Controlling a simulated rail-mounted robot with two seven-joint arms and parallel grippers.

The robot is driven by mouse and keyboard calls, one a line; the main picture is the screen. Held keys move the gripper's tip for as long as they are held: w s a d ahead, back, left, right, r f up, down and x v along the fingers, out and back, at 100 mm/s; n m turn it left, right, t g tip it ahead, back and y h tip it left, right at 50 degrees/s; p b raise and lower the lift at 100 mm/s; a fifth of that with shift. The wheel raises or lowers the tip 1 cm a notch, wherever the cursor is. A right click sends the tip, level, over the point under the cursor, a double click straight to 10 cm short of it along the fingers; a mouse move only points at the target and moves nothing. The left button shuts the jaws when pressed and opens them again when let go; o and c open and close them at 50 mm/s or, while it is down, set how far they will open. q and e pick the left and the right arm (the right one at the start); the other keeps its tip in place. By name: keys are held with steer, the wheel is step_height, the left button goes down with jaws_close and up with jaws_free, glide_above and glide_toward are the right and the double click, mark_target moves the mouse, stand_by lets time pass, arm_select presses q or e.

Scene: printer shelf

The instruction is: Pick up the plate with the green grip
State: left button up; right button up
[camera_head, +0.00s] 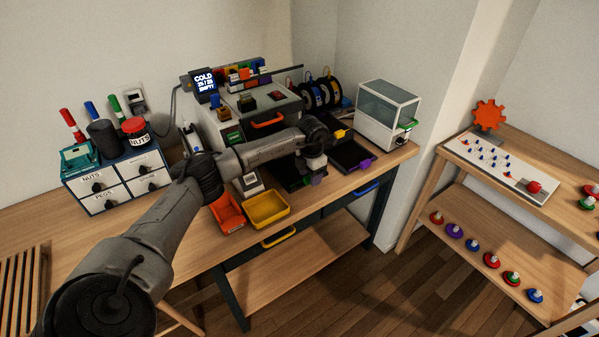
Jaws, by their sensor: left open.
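A green grip (407,125) sticks out of the front right of a white, clear-sided cabinet (390,104) at the right end of the bench. The plate it belongs to is mostly hidden by the cabinet. My left gripper (314,172) points down over the front of the bench, left of the cabinet and apart from the green grip. It is open, and its fingertips are small in this view. My right gripper is out of view.
Another dark plate with a purple grip (363,163) lies between my gripper and the cabinet. A yellow grip (340,133) shows behind it. Yellow (268,209) and orange (227,212) bins stand at the front edge. Spools (321,94) stand behind my wrist.

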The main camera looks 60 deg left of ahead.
arm_select(q)
steer(key=shift+f, duration=0.4)
steer(key=shift+c, duration=0.5)
steer(key=c, duration=0.9)
steer(key=shift+r, duration=0.2)
